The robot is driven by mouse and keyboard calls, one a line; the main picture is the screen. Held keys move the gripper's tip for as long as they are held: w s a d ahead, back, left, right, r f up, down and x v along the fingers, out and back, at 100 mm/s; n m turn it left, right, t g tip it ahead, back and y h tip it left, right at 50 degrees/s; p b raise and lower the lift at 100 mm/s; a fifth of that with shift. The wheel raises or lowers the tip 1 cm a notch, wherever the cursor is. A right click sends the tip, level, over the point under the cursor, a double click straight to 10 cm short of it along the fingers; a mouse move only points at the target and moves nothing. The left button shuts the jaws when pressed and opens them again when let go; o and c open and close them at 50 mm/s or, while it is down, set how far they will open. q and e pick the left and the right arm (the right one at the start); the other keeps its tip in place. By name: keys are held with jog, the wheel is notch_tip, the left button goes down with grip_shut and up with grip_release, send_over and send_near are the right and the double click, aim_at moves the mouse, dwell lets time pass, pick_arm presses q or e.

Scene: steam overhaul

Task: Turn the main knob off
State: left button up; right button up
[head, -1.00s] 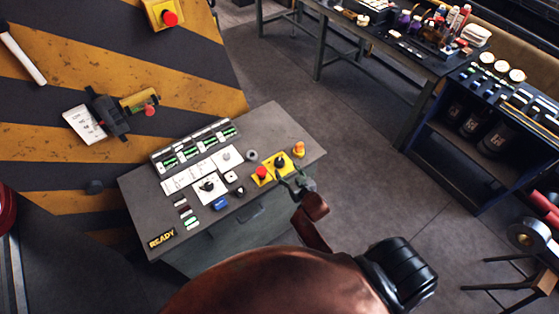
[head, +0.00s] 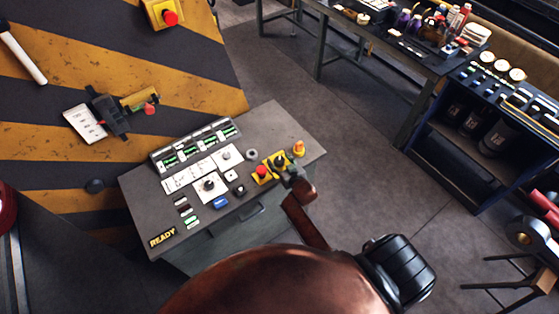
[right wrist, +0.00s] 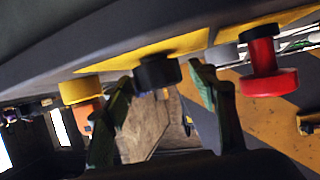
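The black knob (head: 279,161) sits on a yellow plate near the right end of the grey control desk; I take it for the main knob. In the right wrist view the black knob (right wrist: 157,71) is between the two fingertips, with a small gap at each side. My right gripper (head: 290,171) is at the desk's right front edge, right beside the knob and partly covering its plate. It also shows in the right wrist view (right wrist: 163,80), open, its green-grey fingers apart. The knob's exact setting cannot be told. My left gripper is not in view.
A red mushroom button (head: 262,171) is left of the knob, also seen in the right wrist view (right wrist: 265,72). An orange-topped beacon (head: 299,148) stands just right. A second black knob (head: 209,185) on a white plate and a blue button (head: 221,202) lie further left.

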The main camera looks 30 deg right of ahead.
jog(key=c, duration=1.2)
jog(key=shift+o, duration=0.2)
